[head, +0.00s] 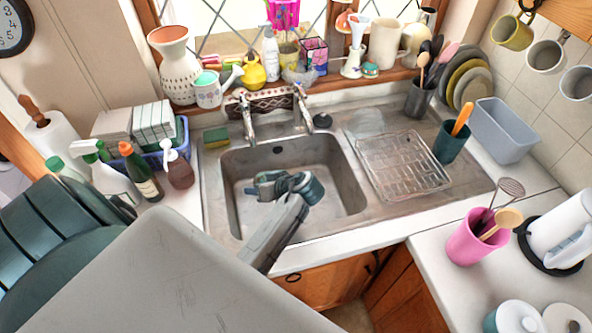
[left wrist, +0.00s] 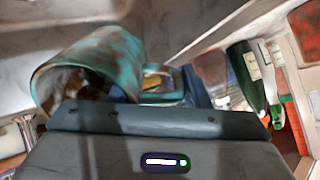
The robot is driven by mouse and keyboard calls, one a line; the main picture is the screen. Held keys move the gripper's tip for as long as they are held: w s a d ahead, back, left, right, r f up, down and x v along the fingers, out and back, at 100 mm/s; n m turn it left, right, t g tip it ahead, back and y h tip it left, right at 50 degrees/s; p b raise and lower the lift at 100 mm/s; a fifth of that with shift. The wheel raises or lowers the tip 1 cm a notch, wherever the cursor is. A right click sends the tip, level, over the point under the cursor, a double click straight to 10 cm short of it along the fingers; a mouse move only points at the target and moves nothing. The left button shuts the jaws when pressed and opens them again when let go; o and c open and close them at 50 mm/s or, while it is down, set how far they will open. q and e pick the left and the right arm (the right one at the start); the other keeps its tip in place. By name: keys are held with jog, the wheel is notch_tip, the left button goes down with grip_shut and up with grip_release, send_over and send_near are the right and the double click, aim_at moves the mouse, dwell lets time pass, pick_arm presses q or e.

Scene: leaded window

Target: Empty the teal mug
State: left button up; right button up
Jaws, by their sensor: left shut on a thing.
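The teal mug (head: 312,190) is in the air over the sink basin (head: 345,192), at the end of my left arm. My left gripper (head: 287,183) is shut on it. In the left wrist view the mug (left wrist: 105,58) is tilted well over on its side, with its mouth toward the lower left and something brownish showing inside. The picture there is blurred, so I cannot tell whether anything is still in the mug. Its handle and the fingertips are hard to make out. My right gripper is not in view.
The taps (head: 248,118) stand behind the basin, with a sponge (head: 215,137) at the left. A wire rack (head: 402,163) lies on the drainer at the right. Bottles (head: 140,172) stand left of the sink, and a pink utensil pot (head: 470,240) stands at the right.

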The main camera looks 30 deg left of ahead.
pick_arm(q)
jog(key=shift+w+d+r+y+b, duration=0.1)
jog(key=shift+d+r+y+b, duration=0.35)
jog(key=shift+y, duration=0.35)
jog(key=shift+d+r+y+b, duration=0.2)
jog(key=shift+r+y, duration=0.3)
jog(key=shift+y, duration=0.3)
jog(key=shift+r, duration=0.2)
jog(key=shift+d+r+y+b, duration=0.35)
jog(key=shift+d+r+y, duration=0.2)
jog(key=shift+r+y, duration=0.15)
jog(key=shift+d+r+y+b, duration=0.3)
jog(key=shift+d+r+y, duration=0.2)
jog(key=shift+r+y, duration=0.15)
jog(key=shift+d+r+y+b, duration=0.25)
jog(key=shift+r+y+b, duration=0.1)
jog(key=shift+r, duration=0.25)
jog(key=shift+w+d+r+y+b, duration=0.1)
jog(key=shift+d+r+y+b, duration=0.25)
jog(key=shift+r+y+b, duration=0.35)
